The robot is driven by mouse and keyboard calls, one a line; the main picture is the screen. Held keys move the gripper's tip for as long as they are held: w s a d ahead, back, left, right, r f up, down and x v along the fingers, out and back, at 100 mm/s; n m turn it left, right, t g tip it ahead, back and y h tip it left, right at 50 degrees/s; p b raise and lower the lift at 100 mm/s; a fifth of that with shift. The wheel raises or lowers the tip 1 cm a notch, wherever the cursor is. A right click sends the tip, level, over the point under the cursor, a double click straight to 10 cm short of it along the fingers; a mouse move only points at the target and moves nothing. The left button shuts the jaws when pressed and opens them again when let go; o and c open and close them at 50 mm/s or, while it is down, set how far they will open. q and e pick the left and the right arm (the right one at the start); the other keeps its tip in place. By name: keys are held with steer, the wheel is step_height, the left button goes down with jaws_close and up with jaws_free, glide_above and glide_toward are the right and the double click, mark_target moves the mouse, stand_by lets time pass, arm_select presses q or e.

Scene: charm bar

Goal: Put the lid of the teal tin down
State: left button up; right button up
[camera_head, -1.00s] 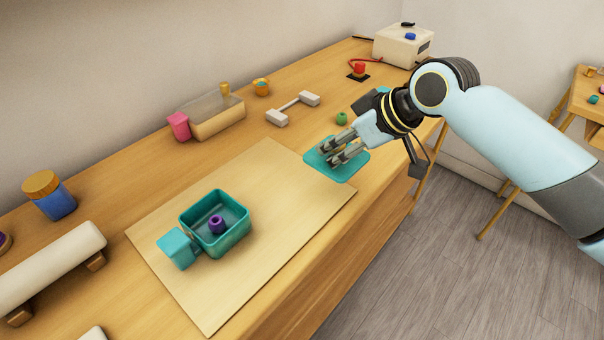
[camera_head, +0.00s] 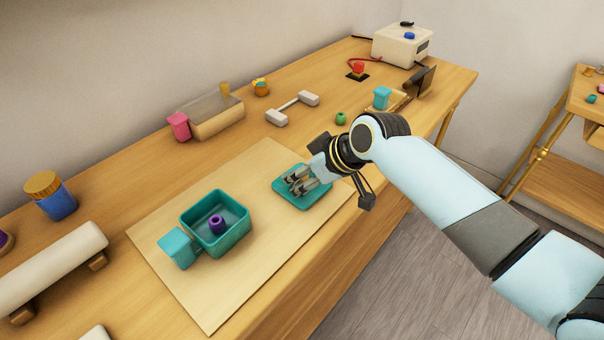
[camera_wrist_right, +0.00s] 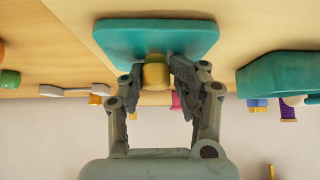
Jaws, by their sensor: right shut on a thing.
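The teal tin (camera_head: 241,236) stands open on the pale board, with a purple ring-shaped piece (camera_head: 217,223) inside it. Its lid (camera_head: 314,196) is a flat teal square, right of the tin at the board's right edge. In the right wrist view the lid (camera_wrist_right: 155,36) has a yellowish knob (camera_wrist_right: 156,74). My right gripper (camera_head: 299,184) is shut on that knob; its fingers (camera_wrist_right: 157,78) sit on both sides of it. I cannot tell whether the lid touches the board. My left gripper is not in view.
The pale board (camera_head: 262,262) has free room between tin and lid. A green bead (camera_head: 341,118), a white dumbbell-shaped stand (camera_head: 292,108) and a teal block (camera_head: 382,98) stand behind. The table's front edge is close to the lid.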

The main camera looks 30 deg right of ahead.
steer(key=o, duration=1.2)
steer(key=shift+f, duration=0.15)
steer(key=shift+c, duration=0.2)
steer(key=shift+s+d+r, duration=0.1)
steer(key=shift+s+r, duration=0.05)
steer(key=shift+r, duration=0.15)
steer(key=v, duration=1.1)
steer(key=shift+r+p, duration=0.3)
steer(key=shift+s, duration=0.15)
